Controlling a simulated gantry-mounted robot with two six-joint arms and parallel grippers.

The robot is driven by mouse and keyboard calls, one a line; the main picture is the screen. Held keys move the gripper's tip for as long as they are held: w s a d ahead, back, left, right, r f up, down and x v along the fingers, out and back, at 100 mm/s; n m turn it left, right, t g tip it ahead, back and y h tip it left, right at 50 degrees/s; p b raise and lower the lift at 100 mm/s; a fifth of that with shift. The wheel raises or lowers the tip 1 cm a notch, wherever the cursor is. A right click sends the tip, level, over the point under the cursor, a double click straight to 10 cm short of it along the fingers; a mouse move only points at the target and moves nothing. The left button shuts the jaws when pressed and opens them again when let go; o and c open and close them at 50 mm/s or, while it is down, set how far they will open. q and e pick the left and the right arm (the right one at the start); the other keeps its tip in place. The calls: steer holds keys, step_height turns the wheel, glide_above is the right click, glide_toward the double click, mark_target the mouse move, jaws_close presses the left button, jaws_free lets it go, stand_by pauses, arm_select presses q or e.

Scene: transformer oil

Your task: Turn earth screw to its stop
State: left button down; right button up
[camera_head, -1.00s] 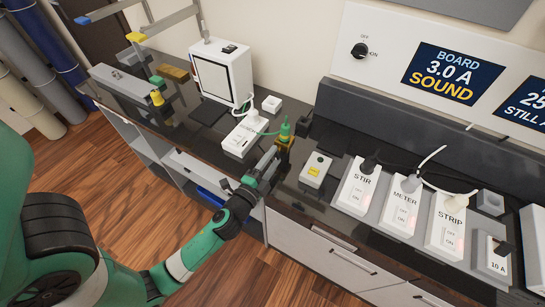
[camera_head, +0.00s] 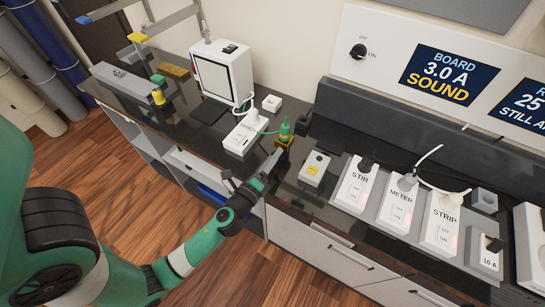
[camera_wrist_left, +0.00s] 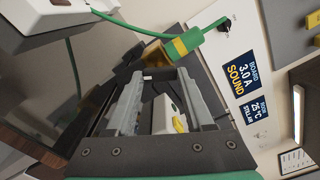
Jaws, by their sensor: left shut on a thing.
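A brass block (camera_head: 283,143) with a green knob-like top (camera_head: 284,128) stands on the dark bench, and I take it for the earth screw. A green cable runs from it toward the white socket block (camera_head: 243,133). My left gripper (camera_head: 273,160) reaches it from the front left, with its fingertips at the brass part. In the left wrist view the fingers lie on either side, with the brass piece (camera_wrist_left: 157,53) at their tips and the green and yellow part (camera_wrist_left: 184,43) beyond. The exact contact is partly hidden. My right gripper is not in view.
Switch blocks STIR (camera_head: 357,185), METER (camera_head: 400,203) and STRIP (camera_head: 443,222) stand further right with cables. A white cabinet (camera_head: 222,75) stands at back left. The board display (camera_head: 447,75) reads 3.0 A, SOUND.

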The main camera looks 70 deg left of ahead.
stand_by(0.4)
arm_select(q)
steer(key=shift+c, duration=1.4)
jaws_free()
steer(key=b+v, duration=0.2)
steer(key=v, duration=0.9)
steer(key=shift+s+d+b, duration=0.2)
steer(key=shift+s+b, duration=0.1)
steer(key=shift+b, duration=0.05)
